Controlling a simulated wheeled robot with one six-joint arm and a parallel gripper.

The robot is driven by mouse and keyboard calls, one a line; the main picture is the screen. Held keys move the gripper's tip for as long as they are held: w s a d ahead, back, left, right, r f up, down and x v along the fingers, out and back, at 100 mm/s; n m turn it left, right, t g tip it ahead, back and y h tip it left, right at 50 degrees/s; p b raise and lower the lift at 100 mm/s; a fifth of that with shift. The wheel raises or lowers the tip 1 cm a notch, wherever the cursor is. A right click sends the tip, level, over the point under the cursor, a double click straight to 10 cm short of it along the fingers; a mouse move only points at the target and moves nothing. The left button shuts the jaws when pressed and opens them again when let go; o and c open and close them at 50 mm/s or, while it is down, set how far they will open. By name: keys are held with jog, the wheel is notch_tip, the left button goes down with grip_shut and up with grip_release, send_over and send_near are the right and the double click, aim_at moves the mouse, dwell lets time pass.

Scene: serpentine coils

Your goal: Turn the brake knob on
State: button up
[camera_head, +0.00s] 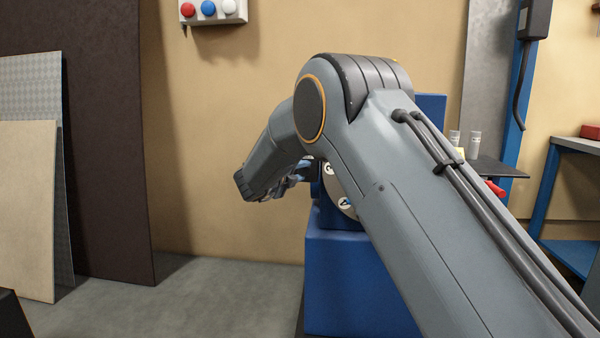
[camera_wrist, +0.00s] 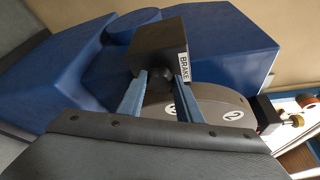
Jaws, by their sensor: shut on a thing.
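The brake knob is a dark block (camera_wrist: 155,42) with a white label reading BRAKE, seen in the wrist view on the blue machine (camera_wrist: 225,60). My gripper (camera_wrist: 160,75) has its two blue-grey fingers closed around the dark stem of the knob, just below the block. In the head view the blue machine (camera_head: 355,280) stands behind my arm. My gripper (camera_head: 300,172) reaches to its left side there, and my arm hides the knob.
A numbered disc (camera_wrist: 215,108) sits right below the knob. A panel with red, blue and white buttons (camera_head: 208,9) hangs on the wall. Boards (camera_head: 28,210) lean at left. A blue bench (camera_head: 570,200) stands at right. The floor left of the machine is clear.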

jog(key=shift+d+r+m+g+y, duration=0.1)
jog(key=shift+m+g+y, duration=0.6)
jog(key=shift+m, duration=1)
jog(key=o, duration=1)
jog(key=shift+o, duration=0.2)
jog(key=v, duration=0.8)
jog(key=shift+d+p, duration=0.15)
jog(key=shift+p, duration=0.15)
